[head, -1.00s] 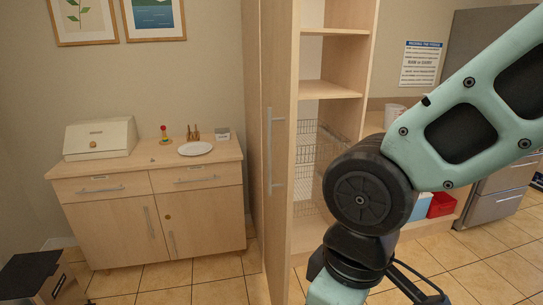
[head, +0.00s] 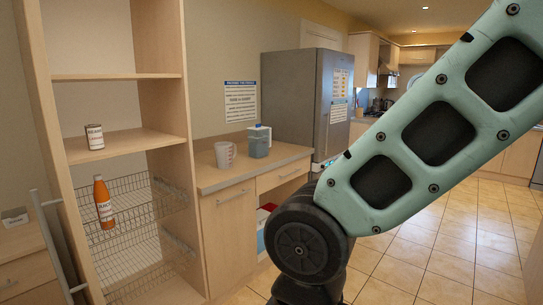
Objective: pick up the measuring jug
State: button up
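The measuring jug looks to be the pale, see-through jug (head: 224,155) with a handle, upright on the wood-fronted counter (head: 212,178) in the middle of the head view. Close to its right stands a bluish container (head: 259,146) with a white top. My arm crosses the right side of the view, and its lower joint is in front of the counter's right end. My gripper is outside the view, so its state and its distance from the jug do not show.
A tall open cupboard (head: 120,146) stands at the left, with a can (head: 95,137) on a shelf and an orange bottle (head: 103,202) in a wire basket. A grey fridge (head: 308,95) is behind the counter. Tiled floor (head: 430,250) is open at the right.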

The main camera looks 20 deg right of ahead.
aim_at(223, 150)
jog(key=z, duration=0.2)
jog(key=i+l+z, duration=0.15)
jog(key=i+z, duration=0.15)
jog(key=i, duration=0.8)
jog(key=i+j+z, duration=0.15)
jog(key=i, duration=0.3)
jog(key=i+z, duration=0.15)
jog(key=i, duration=0.35)
jog(key=i+j+z, duration=0.15)
jog(key=i, duration=0.3)
jog(key=i+j+z, duration=0.1)
jog(key=i+j, duration=0.25)
jog(key=i+j+z, duration=0.15)
jog(key=i+j, duration=0.15)
jog(key=i, duration=0.25)
jog(key=i+j, duration=0.1)
jog(key=j, duration=0.2)
